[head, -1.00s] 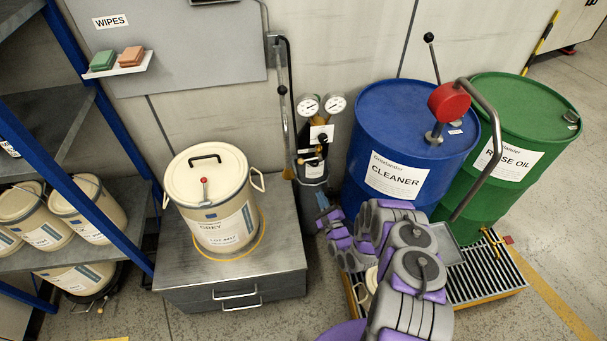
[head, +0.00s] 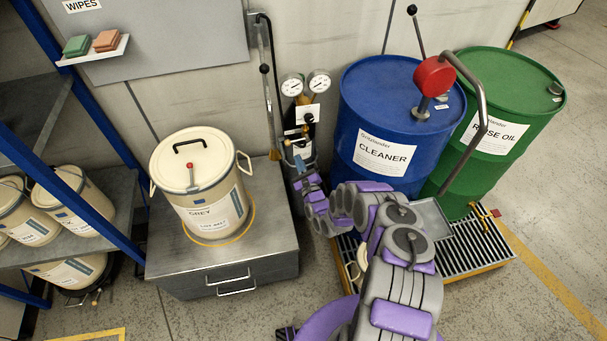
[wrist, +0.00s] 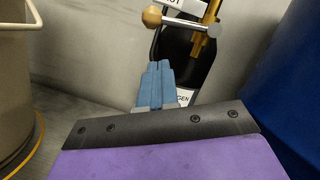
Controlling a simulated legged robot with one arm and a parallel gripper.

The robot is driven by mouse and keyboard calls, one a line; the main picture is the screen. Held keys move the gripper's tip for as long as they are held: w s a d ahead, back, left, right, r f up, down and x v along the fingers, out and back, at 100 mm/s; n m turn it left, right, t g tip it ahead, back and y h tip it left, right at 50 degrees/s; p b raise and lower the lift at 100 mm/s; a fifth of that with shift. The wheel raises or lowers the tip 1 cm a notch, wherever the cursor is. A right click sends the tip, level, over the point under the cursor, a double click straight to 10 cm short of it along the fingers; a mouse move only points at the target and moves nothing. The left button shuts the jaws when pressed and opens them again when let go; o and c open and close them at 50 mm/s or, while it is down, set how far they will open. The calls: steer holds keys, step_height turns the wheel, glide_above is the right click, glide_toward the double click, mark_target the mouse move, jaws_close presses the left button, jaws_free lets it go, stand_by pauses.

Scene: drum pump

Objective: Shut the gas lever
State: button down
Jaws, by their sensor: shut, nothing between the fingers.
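The gas lever (wrist: 182,23) shows in the wrist view as a short pale bar with a tan ball knob at its left end. It lies roughly level across the front of the black gas cylinder (wrist: 188,62). In the head view the cylinder (head: 291,128) stands against the wall behind my gripper, with two round gauges on top. My gripper (wrist: 158,72) is shut and empty, its blue fingers pointing at the cylinder just below the lever, with a gap in the picture. In the head view my gripper (head: 300,163) covers the cylinder's lower part.
A blue drum (head: 385,105) with a red-headed pump stands right of the cylinder, a green drum (head: 510,90) beyond it. A cream bucket (head: 200,185) sits on a grey cabinet (head: 270,225) at left. A vertical pipe rises left of the cylinder.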

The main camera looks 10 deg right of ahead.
mark_target(296, 141)
steer(key=shift+w+a+r+b, duration=0.1)
steer(key=shift+w+a+r, duration=0.2)
steer(key=shift+r, duration=0.2)
steer(key=shift+w+a+r+b, duration=0.15)
steer(key=shift+w+a+r, duration=0.15)
steer(key=shift+r, duration=0.25)
steer(key=shift+w+a+r+b, duration=0.1)
steer(key=shift+w+a+r, duration=0.2)
steer(key=shift+r, duration=0.2)
steer(key=shift+w+r, duration=0.1)
steer(key=shift+r, duration=0.05)
